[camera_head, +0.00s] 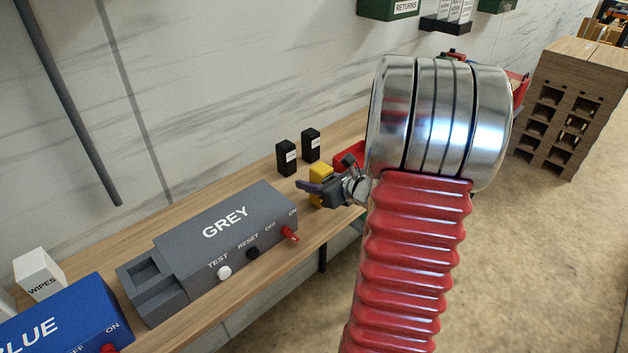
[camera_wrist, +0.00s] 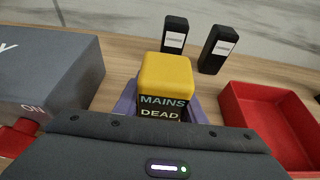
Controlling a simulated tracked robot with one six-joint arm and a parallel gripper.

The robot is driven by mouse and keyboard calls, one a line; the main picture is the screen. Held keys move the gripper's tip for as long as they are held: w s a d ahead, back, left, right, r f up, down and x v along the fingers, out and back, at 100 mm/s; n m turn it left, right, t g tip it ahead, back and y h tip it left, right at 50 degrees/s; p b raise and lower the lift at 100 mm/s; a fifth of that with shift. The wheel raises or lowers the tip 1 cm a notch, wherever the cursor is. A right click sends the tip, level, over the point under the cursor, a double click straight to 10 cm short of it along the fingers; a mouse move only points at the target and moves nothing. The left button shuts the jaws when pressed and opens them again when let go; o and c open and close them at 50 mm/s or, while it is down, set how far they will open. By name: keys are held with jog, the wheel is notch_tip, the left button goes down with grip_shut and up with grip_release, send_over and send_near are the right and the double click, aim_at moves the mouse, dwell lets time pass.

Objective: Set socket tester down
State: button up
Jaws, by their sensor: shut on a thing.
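The socket tester (camera_wrist: 165,72) is a yellow block with a dark face reading "MAINS DEAD" in the wrist view. My gripper (camera_wrist: 160,108) is shut on it, with purple fingers on either side. In the head view the yellow tester (camera_head: 319,171) shows behind my gripper (camera_head: 312,188), partly covered by it, over the wooden bench (camera_head: 345,133). It looks upright and close to the bench top. Its lower end is hidden, so I cannot tell whether it touches the bench.
The grey box (camera_head: 225,235) with a red switch stands left of the gripper. Two black labelled blocks (camera_wrist: 173,42) (camera_wrist: 216,50) stand behind the tester. A red open tray (camera_wrist: 268,125) lies to the right. Bare bench shows between them.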

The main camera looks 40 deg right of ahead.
jog(key=shift+f, duration=0.1)
jog(key=o, duration=1.2)
jog(key=shift+s, duration=0.1)
jog(key=v, duration=1.2)
dwell(0.3)
